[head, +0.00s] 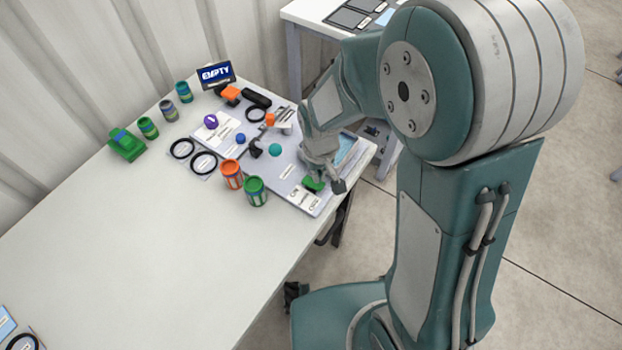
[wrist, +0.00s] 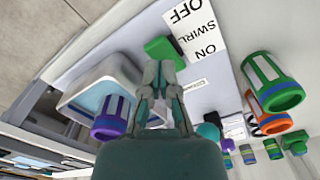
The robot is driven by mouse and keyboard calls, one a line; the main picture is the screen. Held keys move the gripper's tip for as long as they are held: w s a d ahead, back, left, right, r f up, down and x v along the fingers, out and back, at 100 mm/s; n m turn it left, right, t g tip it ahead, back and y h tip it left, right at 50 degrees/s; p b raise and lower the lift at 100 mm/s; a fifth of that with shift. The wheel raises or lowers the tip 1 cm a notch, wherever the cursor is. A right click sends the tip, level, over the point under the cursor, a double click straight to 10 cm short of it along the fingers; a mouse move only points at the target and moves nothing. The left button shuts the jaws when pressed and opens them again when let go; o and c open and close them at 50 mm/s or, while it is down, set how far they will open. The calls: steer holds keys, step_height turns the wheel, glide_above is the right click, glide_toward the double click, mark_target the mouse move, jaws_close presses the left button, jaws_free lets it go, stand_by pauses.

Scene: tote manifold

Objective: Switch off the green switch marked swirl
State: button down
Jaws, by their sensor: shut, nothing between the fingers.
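The green switch (head: 314,184) sits at the near right end of the grey panel, by a white label (head: 303,198). In the wrist view the switch (wrist: 163,50) lies just past my fingertips, beside the label (wrist: 194,33) reading OFF, SWIRL and ON. My gripper (wrist: 160,70) is shut and empty, with its fingers close together at the switch's near side. I cannot tell whether they touch it. In the head view my gripper (head: 330,176) is low over the panel, right beside the switch. The fingers hide part of the switch, and its position is unclear.
Orange (head: 232,175) and green (head: 256,191) canisters stand left of the panel. A blue-lined tray (wrist: 72,100) holding a purple-ended canister (wrist: 110,115) is beside my gripper. A teal ball knob (head: 276,150) rises from the panel. The table's left part is mostly clear.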

mark_target(318, 184)
steer(key=shift+f, duration=1.3)
stand_by(0.7)
steer(key=shift+r, duration=3.5)
steer(key=shift+d+r, duration=0.1)
steer(key=shift+r, duration=0.15)
steer(key=s+d+r+m+t, duration=0.2)
steer(key=s+d+r, duration=0.3)
steer(key=r, duration=0.4)
steer(key=s+d+r+m+t, duration=0.2)
steer(key=s+d+r+t, duration=0.1)
steer(key=s+d+r, duration=0.2)
step_height(318, 184, up, 4)
steer(key=s, duration=0.2)
steer(key=shift+s+d+f+t, duration=0.15)
steer(key=shift+s+d+t, duration=0.15)
steer(key=shift+s, duration=0.05)
